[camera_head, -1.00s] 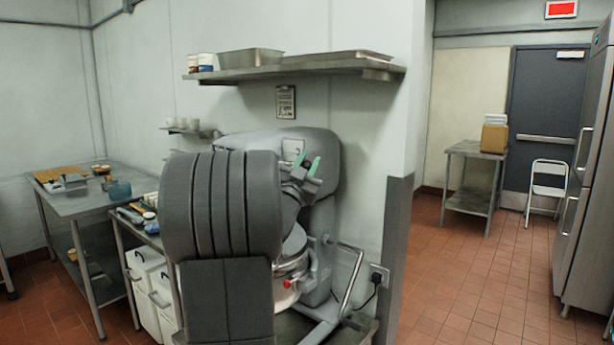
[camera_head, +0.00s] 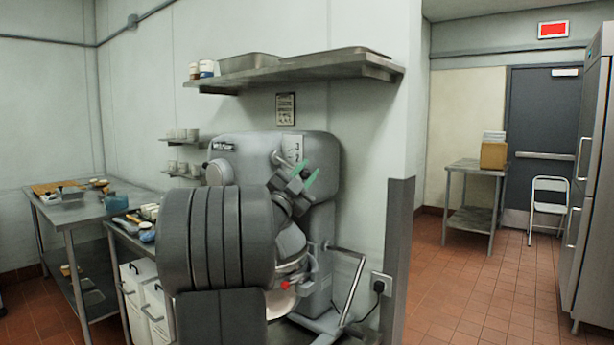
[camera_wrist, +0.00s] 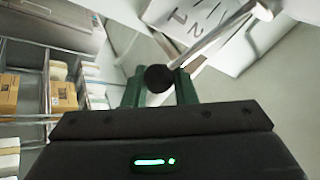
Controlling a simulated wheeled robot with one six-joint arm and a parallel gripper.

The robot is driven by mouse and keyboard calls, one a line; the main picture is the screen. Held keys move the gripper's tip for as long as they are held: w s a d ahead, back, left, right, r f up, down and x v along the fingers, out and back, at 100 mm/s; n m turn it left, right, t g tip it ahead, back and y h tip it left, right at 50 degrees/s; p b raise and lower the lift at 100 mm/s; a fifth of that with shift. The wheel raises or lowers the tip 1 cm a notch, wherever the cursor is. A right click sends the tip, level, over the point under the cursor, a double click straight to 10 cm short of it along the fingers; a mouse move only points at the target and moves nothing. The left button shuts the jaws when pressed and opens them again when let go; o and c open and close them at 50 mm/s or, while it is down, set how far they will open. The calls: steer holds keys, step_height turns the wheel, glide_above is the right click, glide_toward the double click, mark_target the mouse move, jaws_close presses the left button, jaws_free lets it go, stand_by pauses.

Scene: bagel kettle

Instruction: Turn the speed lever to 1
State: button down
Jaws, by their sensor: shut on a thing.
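The speed lever (camera_wrist: 220,31) is a slim metal rod with a black ball knob (camera_wrist: 158,78) at its near end. My gripper (camera_wrist: 160,88) has its green fingers shut on the knob. A white plate (camera_wrist: 180,22) with the figures 1 and 2 lies behind the rod, which runs past the 2 side; its exact setting cannot be told. In the head view, my gripper (camera_head: 305,173) is at the upper front of the large grey mixer (camera_head: 323,150). My arm hides much of the mixer's front.
A metal shelf (camera_head: 300,70) hangs above the mixer. A metal bar (camera_head: 352,290) sticks out at its lower right, near a wall corner (camera_head: 398,260). A steel table (camera_head: 80,212) stands at the left. The tiled floor (camera_head: 470,290) at the right is open.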

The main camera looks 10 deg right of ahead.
steer(key=shift+a, duration=0.1)
steer(key=c, duration=1.2)
jaws_free()
steer(key=shift+w, duration=0.2)
steer(key=shift+s, duration=0.1)
steer(key=b+v, duration=0.2)
steer(key=v, duration=1.1)
steer(key=shift+s+a+f, duration=0.2)
steer(key=shift+a+f, duration=0.05)
steer(key=shift+a, duration=0.05)
steer(key=p+x, duration=0.2)
steer(key=x, duration=1.2)
steer(key=shift+s, duration=0.1)
